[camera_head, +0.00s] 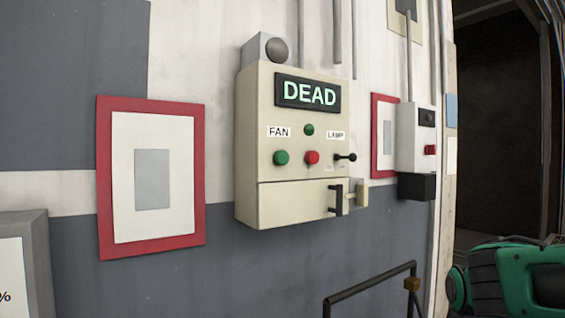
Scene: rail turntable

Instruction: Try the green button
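A beige control box (247,140) is mounted on the wall near the middle of the head view. Its lit display (309,94) reads DEAD in green letters. A green button (281,158) sits under the FAN label (279,132), with a red button (312,157) to its right. A small black lever (345,157) is under the LAMP label (336,135). I cannot make out my gripper in this view.
A black handle (336,199) and beige latch piece (357,195) stick out at the box's lower right. A smaller grey box (407,140) with a red button hangs farther right. A dark rail (370,284) stands low in front. Red-framed panels (103,180) flank the box.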

